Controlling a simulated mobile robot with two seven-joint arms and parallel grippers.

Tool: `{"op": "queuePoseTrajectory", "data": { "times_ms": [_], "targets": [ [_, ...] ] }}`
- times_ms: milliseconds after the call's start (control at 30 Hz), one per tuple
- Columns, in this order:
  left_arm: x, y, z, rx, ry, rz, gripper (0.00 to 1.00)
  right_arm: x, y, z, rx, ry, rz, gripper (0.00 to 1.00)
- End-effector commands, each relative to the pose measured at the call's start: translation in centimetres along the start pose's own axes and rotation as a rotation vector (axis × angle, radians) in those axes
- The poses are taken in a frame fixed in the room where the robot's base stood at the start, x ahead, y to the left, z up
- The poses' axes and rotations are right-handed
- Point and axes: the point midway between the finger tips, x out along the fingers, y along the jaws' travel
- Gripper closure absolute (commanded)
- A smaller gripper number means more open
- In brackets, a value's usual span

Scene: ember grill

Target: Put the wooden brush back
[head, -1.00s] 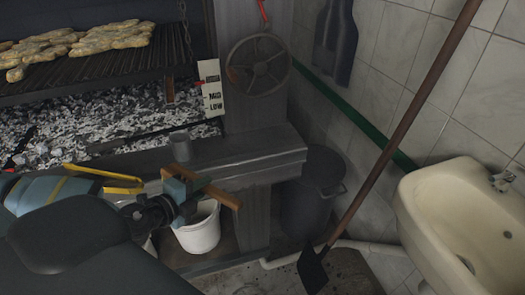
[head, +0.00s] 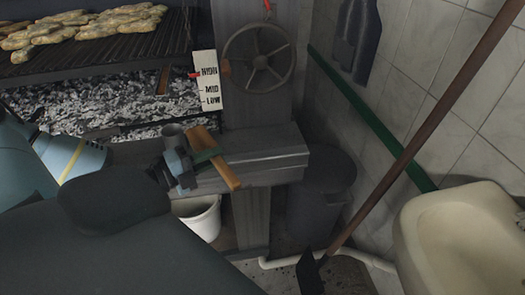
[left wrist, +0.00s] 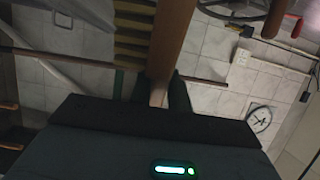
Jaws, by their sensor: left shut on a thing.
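The wooden brush (head: 218,158) is an orange-brown wooden block, held tilted in front of the grey ledge below the grill. My left gripper (head: 192,163) is shut on it, with a finger across its middle. In the left wrist view the brush's wood (left wrist: 172,40) rises from between the dark fingers (left wrist: 160,92), with yellowish bristles (left wrist: 133,32) along its left side. Whether the brush touches the ledge cannot be told. My right gripper is not in view.
A white bucket (head: 203,218) stands underneath. A dark bin (head: 320,190), a long-handled shovel (head: 405,150) and a sink (head: 455,235) are to the right.

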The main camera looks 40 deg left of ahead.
Motion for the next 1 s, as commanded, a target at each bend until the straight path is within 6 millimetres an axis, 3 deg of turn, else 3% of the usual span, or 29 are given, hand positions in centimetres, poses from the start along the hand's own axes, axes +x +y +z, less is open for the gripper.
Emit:
{"op": "queuePoseTrajectory", "data": {
  "times_ms": [233,600,800,1000],
  "targets": [
    [5.2,0.2,-0.9,-0.005,0.000,-0.011,1.00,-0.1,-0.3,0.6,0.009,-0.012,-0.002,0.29],
    [12.0,0.5,-2.0,-0.002,-0.001,-0.013,1.00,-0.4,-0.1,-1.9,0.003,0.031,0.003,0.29],
    [14.0,0.9,-2.3,0.001,-0.001,-0.008,1.00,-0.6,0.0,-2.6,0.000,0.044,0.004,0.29],
    [14.3,1.2,-2.4,0.000,-0.001,-0.003,1.00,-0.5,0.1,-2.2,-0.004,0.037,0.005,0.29]
  ]
}}
